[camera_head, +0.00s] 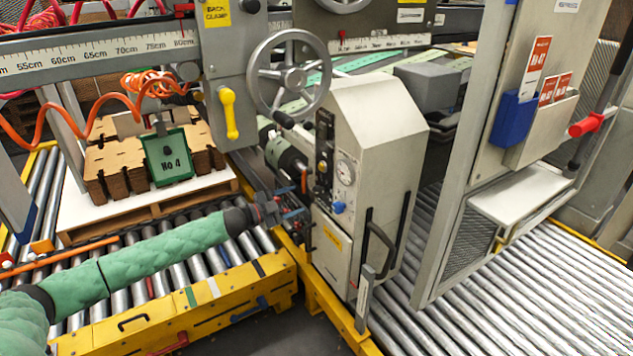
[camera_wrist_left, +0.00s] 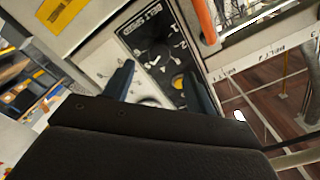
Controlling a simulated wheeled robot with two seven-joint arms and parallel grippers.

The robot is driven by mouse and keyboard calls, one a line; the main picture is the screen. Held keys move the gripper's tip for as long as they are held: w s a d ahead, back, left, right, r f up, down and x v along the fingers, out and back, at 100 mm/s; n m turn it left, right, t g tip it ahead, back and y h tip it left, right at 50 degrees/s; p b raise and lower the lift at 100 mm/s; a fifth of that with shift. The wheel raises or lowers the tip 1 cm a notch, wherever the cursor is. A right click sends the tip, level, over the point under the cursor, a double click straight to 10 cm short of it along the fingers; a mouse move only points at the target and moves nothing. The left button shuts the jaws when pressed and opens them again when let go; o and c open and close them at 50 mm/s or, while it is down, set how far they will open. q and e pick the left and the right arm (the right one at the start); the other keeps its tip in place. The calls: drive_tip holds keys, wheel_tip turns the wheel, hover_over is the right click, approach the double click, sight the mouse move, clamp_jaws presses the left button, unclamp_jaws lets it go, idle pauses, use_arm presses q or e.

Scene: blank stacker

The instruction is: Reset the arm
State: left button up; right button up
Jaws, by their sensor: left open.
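My left arm, in a green sleeve, reaches in from the left in the head view. Its left gripper (camera_head: 293,216) is beside the control side of the grey machine cabinet (camera_head: 375,120). In the left wrist view the two dark fingers of the left gripper (camera_wrist_left: 161,84) stand apart, with nothing seen held between them. Beyond them is a black control panel (camera_wrist_left: 140,32) with a dark rotary knob (camera_wrist_left: 158,56) and a yellow button (camera_wrist_left: 178,82). I cannot tell whether a finger touches the panel. My right gripper is in neither view.
A handwheel (camera_head: 289,79) and a yellow handle (camera_head: 229,112) are above the arm. A pallet of brown cardboard stacks (camera_head: 112,165) stands on rollers behind it. A yellow conveyor frame (camera_head: 170,318) runs below the arm. Rollers (camera_head: 500,290) and a guard post lie right.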

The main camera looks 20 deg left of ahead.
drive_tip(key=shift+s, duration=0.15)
